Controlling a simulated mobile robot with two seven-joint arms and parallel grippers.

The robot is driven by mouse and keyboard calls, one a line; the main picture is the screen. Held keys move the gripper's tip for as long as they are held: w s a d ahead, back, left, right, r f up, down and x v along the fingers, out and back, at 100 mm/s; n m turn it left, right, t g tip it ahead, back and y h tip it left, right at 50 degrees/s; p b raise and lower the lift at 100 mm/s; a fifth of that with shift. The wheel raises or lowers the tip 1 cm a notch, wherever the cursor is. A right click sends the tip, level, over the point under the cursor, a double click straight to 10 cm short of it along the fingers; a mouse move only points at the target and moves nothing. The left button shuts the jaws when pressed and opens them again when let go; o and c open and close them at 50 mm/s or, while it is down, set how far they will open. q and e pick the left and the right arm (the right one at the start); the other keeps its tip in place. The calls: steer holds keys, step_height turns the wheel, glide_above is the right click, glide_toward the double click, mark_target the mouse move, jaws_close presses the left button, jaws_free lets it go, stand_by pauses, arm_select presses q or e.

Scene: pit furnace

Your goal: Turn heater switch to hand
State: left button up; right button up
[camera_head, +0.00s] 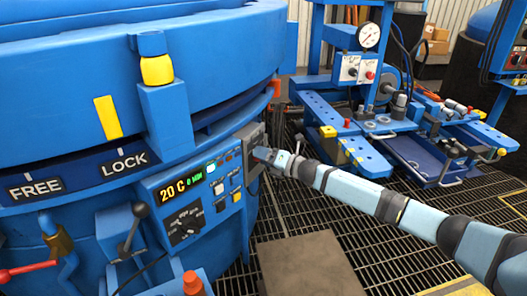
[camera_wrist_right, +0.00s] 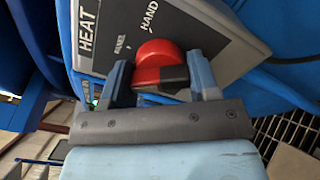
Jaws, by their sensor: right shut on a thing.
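The heater switch (camera_wrist_right: 158,58) is a red round knob with a dark lower part, on a grey panel (camera_wrist_right: 225,28) marked HEAT. The word HAND is printed above it to the right, and a smaller, hard-to-read label is above it to the left. My right gripper (camera_wrist_right: 162,80) has one finger on each side of the knob and is shut on it. The knob's exact pointing direction is unclear. In the head view, my right gripper (camera_head: 262,153) is at the grey switch box (camera_head: 249,138) on the furnace's side, and it hides the knob. My left gripper is not in view.
The blue furnace (camera_head: 60,60) fills the left, with a lit display panel (camera_head: 185,205) beside the switch box. Levers and a red handle (camera_head: 28,269) stick out at lower left. A blue workbench (camera_head: 345,150) stands beyond my right arm. Grated floor lies between.

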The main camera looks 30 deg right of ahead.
arm_select(q)
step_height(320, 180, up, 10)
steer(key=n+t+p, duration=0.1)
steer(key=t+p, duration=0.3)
steer(key=p, duration=0.3)
arm_select(e)
steer(key=m, duration=0.6)
steer(key=shift+r+m, duration=0.25)
steer(key=shift+m, duration=0.05)
steer(key=m+p, duration=0.3)
steer(key=m, duration=0.1)
steer(key=shift+p, duration=0.3)
steer(key=m+p, duration=0.2)
steer(key=m, duration=0.3)
steer(key=shift+f+p, duration=0.15)
steer(key=shift+p, duration=0.25)
steer(key=shift+m, duration=0.4)
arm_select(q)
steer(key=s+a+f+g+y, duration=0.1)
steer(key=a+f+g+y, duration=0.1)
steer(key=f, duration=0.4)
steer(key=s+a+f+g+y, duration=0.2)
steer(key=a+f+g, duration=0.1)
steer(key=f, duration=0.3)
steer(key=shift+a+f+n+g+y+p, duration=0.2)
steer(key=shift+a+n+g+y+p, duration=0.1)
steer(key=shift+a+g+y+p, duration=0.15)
arm_select(e)
steer(key=shift+m, duration=0.5)
